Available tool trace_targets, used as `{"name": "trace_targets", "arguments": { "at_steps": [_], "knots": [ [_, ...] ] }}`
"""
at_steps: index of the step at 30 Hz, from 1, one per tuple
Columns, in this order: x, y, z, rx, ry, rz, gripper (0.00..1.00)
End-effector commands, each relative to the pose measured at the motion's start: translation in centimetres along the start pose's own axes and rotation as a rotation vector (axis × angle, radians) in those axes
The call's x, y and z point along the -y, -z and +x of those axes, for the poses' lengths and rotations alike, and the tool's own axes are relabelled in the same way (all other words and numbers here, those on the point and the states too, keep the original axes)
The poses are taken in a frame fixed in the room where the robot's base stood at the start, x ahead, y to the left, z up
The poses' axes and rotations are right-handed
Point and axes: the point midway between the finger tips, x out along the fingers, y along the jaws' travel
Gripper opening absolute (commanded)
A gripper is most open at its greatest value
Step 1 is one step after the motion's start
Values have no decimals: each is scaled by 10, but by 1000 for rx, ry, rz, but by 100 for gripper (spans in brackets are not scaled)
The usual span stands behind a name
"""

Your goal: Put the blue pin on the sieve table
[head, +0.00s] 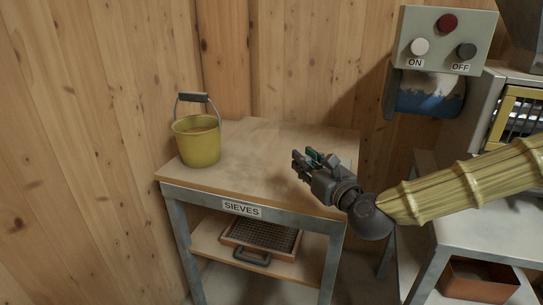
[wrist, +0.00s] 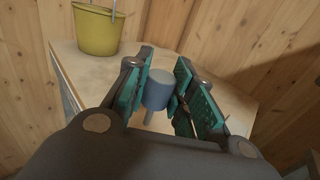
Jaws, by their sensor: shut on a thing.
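The blue pin (wrist: 157,90) is a short blue-grey cylinder with a thinner stem below, between the green-padded fingers in the wrist view. My gripper (wrist: 164,94) is shut on it; it also shows in the head view (head: 311,160), over the front right part of the sieve table. The pin is too small and hidden there to make out clearly. The sieve table (head: 262,142) has a wooden top and a grey metal frame with a "SIEVES" label. I cannot tell whether the pin touches the top.
A yellow bucket (head: 198,146) with a raised handle stands on the table's left. The middle and back of the top are clear. A sieve (head: 262,239) lies on the shelf below. A control box (head: 445,40) and grey machine stand at the right. Wooden walls close off the back.

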Motion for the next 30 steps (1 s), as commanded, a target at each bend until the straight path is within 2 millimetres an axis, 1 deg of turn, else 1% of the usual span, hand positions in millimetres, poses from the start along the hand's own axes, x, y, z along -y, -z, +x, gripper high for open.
{"name": "trace_targets", "arguments": {
  "at_steps": [3, 24, 27, 30],
  "knots": [
    [-4, 2, 18, 0, -2, -3, 0],
    [-18, 12, 121, 0, -4, -4, 0],
    [-20, 13, 133, 0, -4, -3, 0],
    [-21, 14, 141, 0, -3, -1, 0]
  ]
}}
